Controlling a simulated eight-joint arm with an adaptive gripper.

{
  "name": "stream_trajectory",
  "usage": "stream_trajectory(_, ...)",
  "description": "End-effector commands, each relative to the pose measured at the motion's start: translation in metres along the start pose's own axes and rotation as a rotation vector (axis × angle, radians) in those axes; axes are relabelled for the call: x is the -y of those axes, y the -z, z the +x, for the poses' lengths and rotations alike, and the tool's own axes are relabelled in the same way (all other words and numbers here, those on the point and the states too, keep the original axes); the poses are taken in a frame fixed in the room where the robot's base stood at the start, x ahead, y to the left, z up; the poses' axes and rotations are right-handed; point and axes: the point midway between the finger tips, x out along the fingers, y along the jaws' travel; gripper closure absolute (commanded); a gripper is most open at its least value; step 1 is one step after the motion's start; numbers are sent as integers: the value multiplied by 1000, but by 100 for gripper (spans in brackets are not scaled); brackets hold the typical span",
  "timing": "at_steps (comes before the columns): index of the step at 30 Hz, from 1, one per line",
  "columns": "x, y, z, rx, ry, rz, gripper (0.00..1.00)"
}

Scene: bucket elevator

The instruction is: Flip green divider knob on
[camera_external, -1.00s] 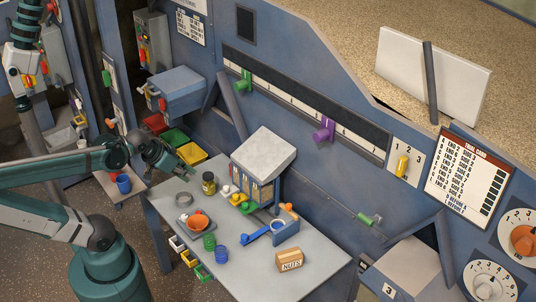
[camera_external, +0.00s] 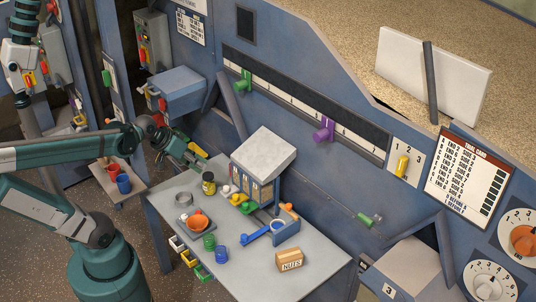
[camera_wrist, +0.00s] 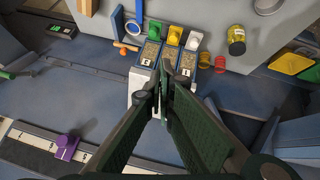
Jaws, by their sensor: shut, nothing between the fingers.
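Several green knobs are in view, and I cannot tell which one is the divider knob. One green knob (camera_external: 243,83) sits at the left end of the long slotted scale on the blue wall. Another green handle (camera_external: 366,220) is on a thin rod lower on the wall; a green handle also shows at the left edge of the wrist view (camera_wrist: 12,70). A small green tab (camera_wrist: 154,30) stands beside yellow and white ones on the bin unit (camera_external: 264,150).
A purple knob (camera_external: 323,131) sits on the same scale. A blue wall box (camera_external: 177,84) juts out behind my arm. The table's front right is mostly clear.

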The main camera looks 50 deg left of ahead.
Motion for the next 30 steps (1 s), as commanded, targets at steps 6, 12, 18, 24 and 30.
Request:
stream_trajectory(6,0,33,6,-15,-58,-97,100)
stream_trajectory(12,3,63,11,-34,-114,-182,100)
stream_trajectory(18,10,94,16,-59,-169,-264,100)
stream_trajectory(24,20,126,19,-89,-225,-346,100)
stream_trajectory(30,34,158,22,-125,-282,-424,100)
